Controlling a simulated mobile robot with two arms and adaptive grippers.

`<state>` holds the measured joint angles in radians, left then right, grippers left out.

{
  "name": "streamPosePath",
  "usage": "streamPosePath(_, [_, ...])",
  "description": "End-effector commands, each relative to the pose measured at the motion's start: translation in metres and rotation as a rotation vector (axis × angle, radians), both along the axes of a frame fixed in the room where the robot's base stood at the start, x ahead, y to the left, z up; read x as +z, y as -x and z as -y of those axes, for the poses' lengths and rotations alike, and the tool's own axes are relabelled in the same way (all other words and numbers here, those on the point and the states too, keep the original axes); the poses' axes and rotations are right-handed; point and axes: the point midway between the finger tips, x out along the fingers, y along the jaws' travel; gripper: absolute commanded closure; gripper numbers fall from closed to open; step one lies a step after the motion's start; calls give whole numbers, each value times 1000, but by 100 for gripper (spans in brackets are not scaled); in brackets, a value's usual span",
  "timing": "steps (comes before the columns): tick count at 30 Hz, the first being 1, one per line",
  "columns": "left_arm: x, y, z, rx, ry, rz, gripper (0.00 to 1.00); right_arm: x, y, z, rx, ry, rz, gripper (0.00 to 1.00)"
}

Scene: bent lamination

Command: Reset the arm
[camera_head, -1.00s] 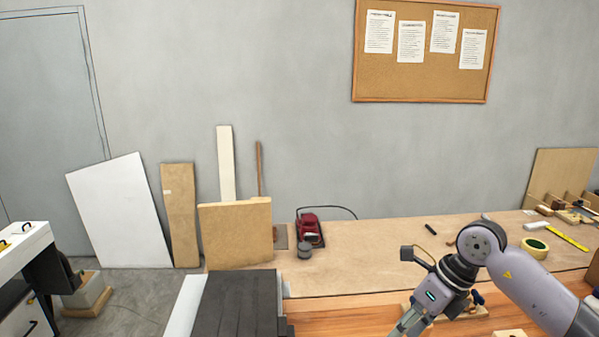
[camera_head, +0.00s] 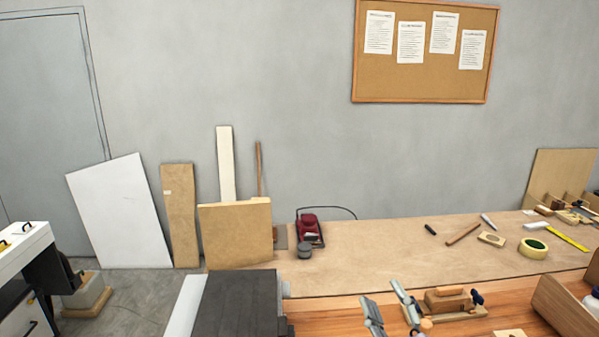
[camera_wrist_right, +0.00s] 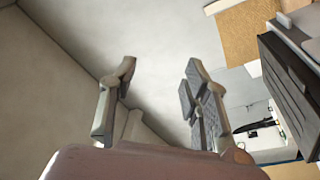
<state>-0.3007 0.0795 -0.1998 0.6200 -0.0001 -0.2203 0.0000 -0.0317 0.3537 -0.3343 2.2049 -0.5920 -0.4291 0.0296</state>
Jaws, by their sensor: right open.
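My right gripper (camera_head: 388,304) shows at the bottom of the head view, its two grey fingers pointing up and standing apart, with nothing between them. In the right wrist view the gripper (camera_wrist_right: 160,95) is open and empty, with bare wall and floor behind it. The rest of the right arm is out of the head view. My left gripper is not seen in either view.
A wooden workbench (camera_head: 350,256) runs along the wall. On it are a red sander (camera_head: 308,228), a tape roll (camera_head: 533,248), a wooden plane (camera_head: 449,301) near the gripper, and a wooden box (camera_head: 565,308) at right. A dark-topped machine (camera_head: 238,300) stands in front.

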Motion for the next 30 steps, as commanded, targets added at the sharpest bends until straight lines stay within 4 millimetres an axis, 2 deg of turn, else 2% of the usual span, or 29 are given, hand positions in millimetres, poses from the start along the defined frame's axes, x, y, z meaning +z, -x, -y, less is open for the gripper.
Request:
streamPosePath(1, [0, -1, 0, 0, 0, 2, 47, -31, 9, 16, -67, -77, -132, 57])
streamPosePath(3, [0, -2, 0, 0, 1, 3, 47, -76, 27, 36, -156, -170, -319, 57])
streamPosePath(5, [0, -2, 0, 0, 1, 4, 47, -115, 49, 48, -225, -240, -485, 57])
streamPosePath(6, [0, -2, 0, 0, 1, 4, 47, -138, 67, 54, -265, -282, -590, 57])
streamPosePath(9, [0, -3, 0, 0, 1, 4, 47, -185, 112, 61, -341, -357, -820, 57])
streamPosePath(12, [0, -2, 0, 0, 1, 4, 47, -216, 154, 61, -393, -406, -1003, 57])
streamPosePath(15, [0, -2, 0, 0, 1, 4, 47, -238, 193, 59, -430, -442, -1156, 57])
streamPosePath(22, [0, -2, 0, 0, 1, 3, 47, -264, 275, 49, -482, -491, -1457, 57])
streamPosePath(30, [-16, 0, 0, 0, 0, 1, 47, -353, 261, 46, -492, -478, -1491, 57])
